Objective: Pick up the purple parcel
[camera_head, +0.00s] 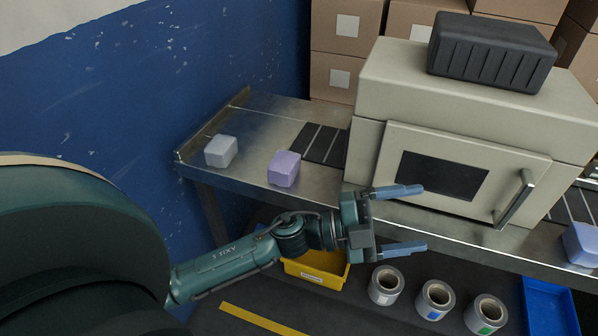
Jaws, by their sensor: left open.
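The purple parcel (284,169) is a small block with rounded edges. It sits on the steel table near its front edge, left of the beige machine. My left gripper (412,219) is open with nothing between its two blue fingers. It is in front of the table, to the right of and nearer than the purple parcel, and apart from it. The fingers point right, in front of the machine. My right gripper is not in view.
A grey-white parcel (221,151) sits left of the purple one. The beige machine (388,78) has a closed door. A bluish parcel (580,243) is at the far right. Below are a yellow bin (318,277), a blue tray (551,306) and several rolls (435,300).

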